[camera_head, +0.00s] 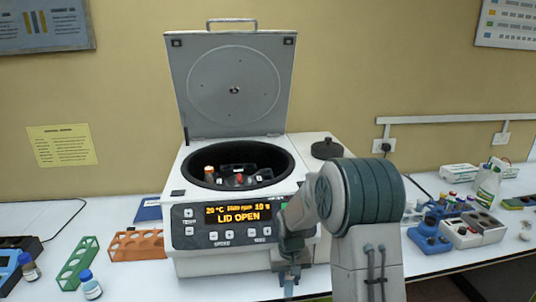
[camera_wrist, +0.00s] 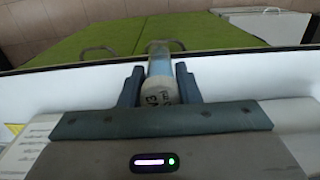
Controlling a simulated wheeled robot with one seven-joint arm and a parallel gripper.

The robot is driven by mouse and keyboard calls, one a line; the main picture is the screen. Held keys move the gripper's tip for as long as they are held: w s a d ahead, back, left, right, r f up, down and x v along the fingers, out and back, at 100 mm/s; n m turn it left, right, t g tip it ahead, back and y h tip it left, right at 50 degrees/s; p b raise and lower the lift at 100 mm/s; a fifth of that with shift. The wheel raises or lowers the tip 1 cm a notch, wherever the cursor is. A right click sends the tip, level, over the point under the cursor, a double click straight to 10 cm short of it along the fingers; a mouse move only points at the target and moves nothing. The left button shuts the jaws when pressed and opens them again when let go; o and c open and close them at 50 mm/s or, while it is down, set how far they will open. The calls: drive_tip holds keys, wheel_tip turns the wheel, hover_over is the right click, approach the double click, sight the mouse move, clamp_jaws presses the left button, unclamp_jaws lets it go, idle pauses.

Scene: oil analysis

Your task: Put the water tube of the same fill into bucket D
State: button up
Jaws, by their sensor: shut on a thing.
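The centrifuge (camera_head: 225,260) stands open, lid (camera_head: 235,92) up, display reading "LID OPEN". Its bowl holds a dark rotor with a red centre (camera_head: 239,179). A tube with an orange-brown top (camera_head: 209,171) stands at the rotor's left. Bucket letters are too small to read, so I cannot tell which is bucket D. My gripper (camera_head: 289,279) hangs before the centrifuge's front right, below bowl height. In the wrist view, my gripper (camera_wrist: 160,85) is shut on a tube (camera_wrist: 158,66) with pale blue contents and a white, marked part between the fingers. Its exact fill is unclear.
The raised lid blocks the space behind the bowl.

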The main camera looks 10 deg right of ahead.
wheel_tip(320, 180, up, 2)
drive_tip(key=shift+r+p, duration=0.1)
drive_tip(key=shift+p, duration=0.45)
drive_tip(key=shift+a+f+b, duration=0.15)
drive_tip(key=shift+f+b, duration=0.4)
drive_tip(key=shift+w+r, duration=0.1)
drive_tip(key=shift+r, duration=0.05)
drive_tip(key=w+r+n, duration=0.3)
drive_tip(key=r+n, duration=0.2)
drive_tip(key=r, duration=0.5)
drive_tip(key=w+r+n, duration=0.3)
drive_tip(key=r+n, duration=0.2)
drive_tip(key=r, duration=0.6)
drive_tip(key=w+r+n, duration=0.4)
drive_tip(key=r+n, duration=0.1)
drive_tip(key=r, duration=0.6)
drive_tip(key=shift+r+n, duration=0.2)
drive_tip(key=shift+n, duration=0.2)
